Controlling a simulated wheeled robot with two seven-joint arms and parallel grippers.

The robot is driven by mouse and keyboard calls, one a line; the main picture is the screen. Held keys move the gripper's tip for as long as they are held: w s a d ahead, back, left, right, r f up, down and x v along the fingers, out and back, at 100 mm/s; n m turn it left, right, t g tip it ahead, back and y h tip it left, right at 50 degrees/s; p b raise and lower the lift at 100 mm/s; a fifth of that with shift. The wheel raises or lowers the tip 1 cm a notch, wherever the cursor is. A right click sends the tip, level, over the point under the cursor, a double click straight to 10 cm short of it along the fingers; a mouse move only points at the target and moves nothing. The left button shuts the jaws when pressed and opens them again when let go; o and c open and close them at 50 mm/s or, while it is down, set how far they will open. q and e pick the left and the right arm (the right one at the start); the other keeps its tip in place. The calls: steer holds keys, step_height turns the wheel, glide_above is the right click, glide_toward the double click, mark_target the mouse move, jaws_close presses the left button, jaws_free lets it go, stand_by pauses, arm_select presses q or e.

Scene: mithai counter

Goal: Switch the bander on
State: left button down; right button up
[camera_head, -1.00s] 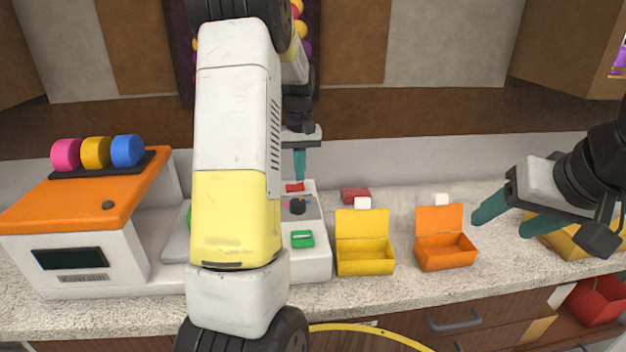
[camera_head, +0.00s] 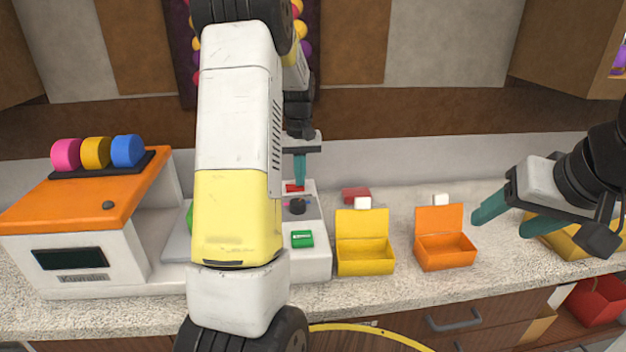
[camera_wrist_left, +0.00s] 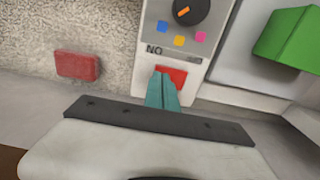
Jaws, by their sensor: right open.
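The bander (camera_head: 72,215) is a white machine with an orange top and a dark display at the left of the counter. Its control panel (camera_head: 309,262), right of my left arm, carries a dark knob (camera_head: 297,206), a green button (camera_head: 302,239) and a red switch (camera_head: 294,188). In the left wrist view the red switch (camera_wrist_left: 172,75) sits below the knob with the orange pointer (camera_wrist_left: 183,11). My left gripper (camera_head: 300,182) is shut, its teal fingertips (camera_wrist_left: 162,78) over the switch; contact is unclear. My right gripper (camera_head: 500,222) is open and empty above the counter at right.
A yellow open box (camera_head: 365,256) and an orange open box (camera_head: 445,252) stand right of the panel. A red block (camera_head: 356,194) lies behind them. Pink, yellow and blue rolls top the machine. My left arm hides the machine's middle.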

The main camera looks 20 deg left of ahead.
arm_select(q)
steer(key=shift+r, duration=3.45)
steer(key=s+d+r+m+t+h, duration=0.1)
steer(key=s+d+r+t, duration=0.1)
steer(key=s+d+r, duration=0.3)
steer(key=s+d+r+m+t, duration=0.1)
steer(key=s+d+r+m, duration=0.15)
steer(key=s, duration=0.45)
steer(key=s+d+m+t, duration=0.1)
steer(key=s+d, duration=0.2)
steer(key=s, duration=0.4)
steer(key=s+d+m+t+h, duration=0.1)
steer(key=s+d+t, duration=0.1)
steer(key=s, duration=0.4)
steer(key=shift+s+d, duration=0.4)
steer(key=shift+d, duration=0.4)
